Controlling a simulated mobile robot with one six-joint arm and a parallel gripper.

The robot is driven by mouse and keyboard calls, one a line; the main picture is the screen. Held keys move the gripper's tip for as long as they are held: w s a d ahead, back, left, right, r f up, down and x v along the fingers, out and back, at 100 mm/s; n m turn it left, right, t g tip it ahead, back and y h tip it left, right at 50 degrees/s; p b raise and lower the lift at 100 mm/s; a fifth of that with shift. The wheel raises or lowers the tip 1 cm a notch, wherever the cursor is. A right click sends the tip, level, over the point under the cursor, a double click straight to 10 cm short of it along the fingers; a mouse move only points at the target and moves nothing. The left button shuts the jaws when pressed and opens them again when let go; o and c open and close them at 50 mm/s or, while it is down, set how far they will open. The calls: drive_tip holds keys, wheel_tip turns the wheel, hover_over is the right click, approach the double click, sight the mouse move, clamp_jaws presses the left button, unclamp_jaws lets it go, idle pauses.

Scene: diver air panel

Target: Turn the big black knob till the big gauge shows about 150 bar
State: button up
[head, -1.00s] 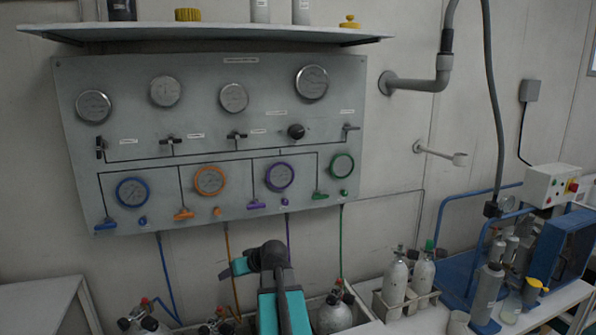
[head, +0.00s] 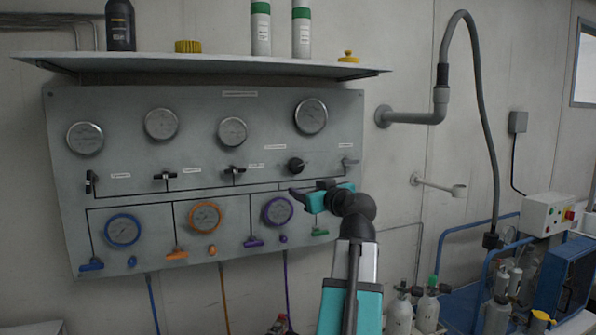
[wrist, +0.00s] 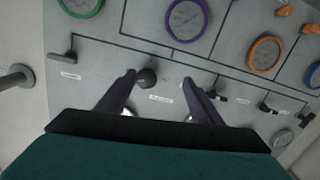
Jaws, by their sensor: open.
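The big black knob (head: 296,165) is on the grey panel, right of the middle, below the big gauge (head: 310,116). The gauge has a pale dial; its needle is too small to read. My gripper (head: 307,188) is open and empty in front of the panel, just below the knob in the head view. In the wrist view, where the panel appears upside down, the knob (wrist: 147,77) shows between my two dark fingertips (wrist: 159,80), closer to the left one. The gripper appears apart from the knob. The big gauge cannot be made out in the wrist view.
A grey lever valve (head: 349,162) is right of the knob, and a black lever valve (head: 234,170) left of it. A purple-ringed gauge (head: 278,211) is below. My arm hides the green-ringed gauge, which shows in the wrist view (wrist: 81,4). A shelf (head: 200,64) overhangs the panel.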

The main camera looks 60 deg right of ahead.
sight(297, 167)
drive_tip(key=shift+h, duration=0.5)
drive_tip(key=s+r, duration=0.1)
drive_tip(key=r, duration=0.1)
drive_tip(key=s+r, duration=0.1)
drive_tip(key=r, duration=0.1)
drive_tip(key=shift+s, duration=0.2)
drive_tip(key=p+x, duration=0.3)
drive_tip(key=x, duration=1.1)
drive_tip(key=shift+r, duration=0.1)
drive_tip(key=shift+c, duration=0.3)
